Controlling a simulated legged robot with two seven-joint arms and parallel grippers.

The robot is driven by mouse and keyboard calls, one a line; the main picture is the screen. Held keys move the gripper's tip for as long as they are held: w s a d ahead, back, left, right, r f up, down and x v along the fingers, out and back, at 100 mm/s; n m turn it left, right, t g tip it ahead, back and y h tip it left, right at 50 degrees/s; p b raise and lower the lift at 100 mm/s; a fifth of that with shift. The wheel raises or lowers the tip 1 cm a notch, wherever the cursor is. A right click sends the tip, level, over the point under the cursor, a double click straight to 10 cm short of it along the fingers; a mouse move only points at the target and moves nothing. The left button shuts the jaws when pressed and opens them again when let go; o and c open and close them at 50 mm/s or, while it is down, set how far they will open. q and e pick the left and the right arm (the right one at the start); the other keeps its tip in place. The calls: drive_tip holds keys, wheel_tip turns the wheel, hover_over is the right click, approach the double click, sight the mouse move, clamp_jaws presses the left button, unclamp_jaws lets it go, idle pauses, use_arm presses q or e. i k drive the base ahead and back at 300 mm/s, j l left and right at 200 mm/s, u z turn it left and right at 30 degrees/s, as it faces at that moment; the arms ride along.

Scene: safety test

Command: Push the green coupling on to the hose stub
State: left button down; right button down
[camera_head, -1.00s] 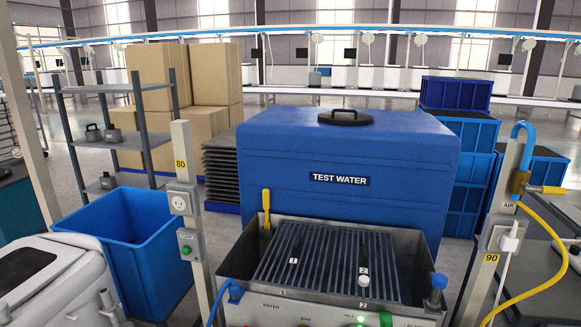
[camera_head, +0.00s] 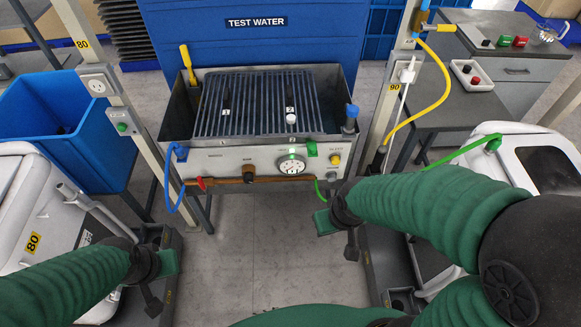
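A small green fitting (camera_head: 311,149) sits at the upper right of the test bench's front panel; I cannot tell whether it is the coupling. A thin green hose (camera_head: 455,155) leaves a green fitting (camera_head: 493,145) on the white case at the right and passes behind my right arm. A short green length (camera_head: 318,188) shows below the panel, its lower end hidden near my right gripper. The hose stub cannot be made out for certain. My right gripper (camera_head: 340,232) is below the panel's right end. My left gripper (camera_head: 158,283) is low at the left. Their finger gaps are unclear.
The test bench (camera_head: 238,165) has a gauge (camera_head: 290,166), knobs and a slatted grid. A blue hose (camera_head: 168,185) hangs at its left. Posts stand on both sides. White cases flank me (camera_head: 40,205). A yellow hose (camera_head: 440,85) hangs at the right. The floor below the bench is clear.

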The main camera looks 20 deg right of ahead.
sight(491, 146)
drive_tip(key=l+z, duration=0.1)
drive_tip(key=z, duration=0.85)
drive_tip(key=i+l+z, duration=0.1)
drive_tip(key=z, duration=0.9)
drive_tip(key=i+z, duration=0.1)
drive_tip(key=z, duration=1.85)
drive_tip(key=k+j, duration=0.1)
drive_tip(key=j, duration=0.5)
drive_tip(key=k+j, duration=0.1)
drive_tip(key=j, duration=0.45)
drive_tip(key=k+j, duration=0.1)
drive_tip(key=j, duration=0.5)
